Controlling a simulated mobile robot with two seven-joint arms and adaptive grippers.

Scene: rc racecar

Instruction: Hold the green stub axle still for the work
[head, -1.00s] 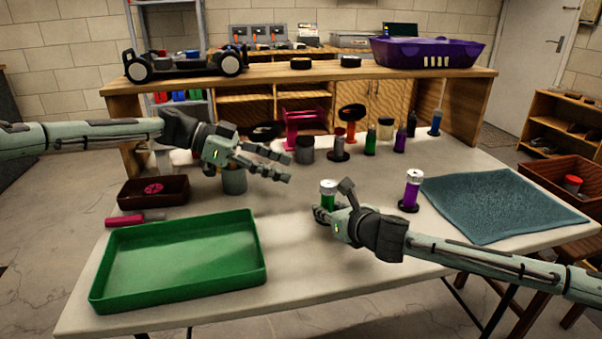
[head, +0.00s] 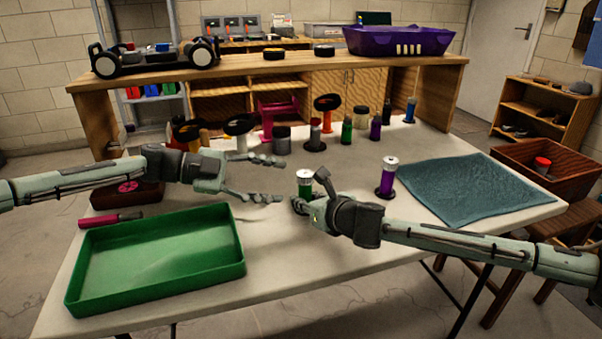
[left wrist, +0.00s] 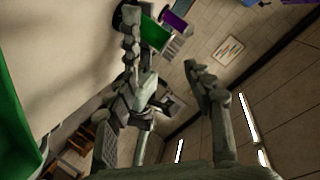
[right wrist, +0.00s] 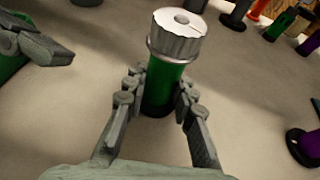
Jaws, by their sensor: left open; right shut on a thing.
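The green stub axle (head: 304,187) stands upright on the white table, with a silver knurled cap on top. My right gripper (head: 308,203) is shut around its green body, below the cap. The right wrist view shows the green stub axle (right wrist: 160,88) between the two fingers of that gripper (right wrist: 158,98). My left gripper (head: 272,178) is open and empty, just left of the axle, fingers pointing toward it. The left wrist view shows the open left fingers (left wrist: 165,70) with the green axle (left wrist: 154,34) beyond them. The axle's base is partly hidden by my right fingers in the head view.
A purple stub axle (head: 386,180) stands to the right, beside a teal mat (head: 470,187). A green tray (head: 155,262) fills the front left, with a pink-handled tool (head: 108,219) behind it. Several coloured parts stand along the back. The front middle of the table is clear.

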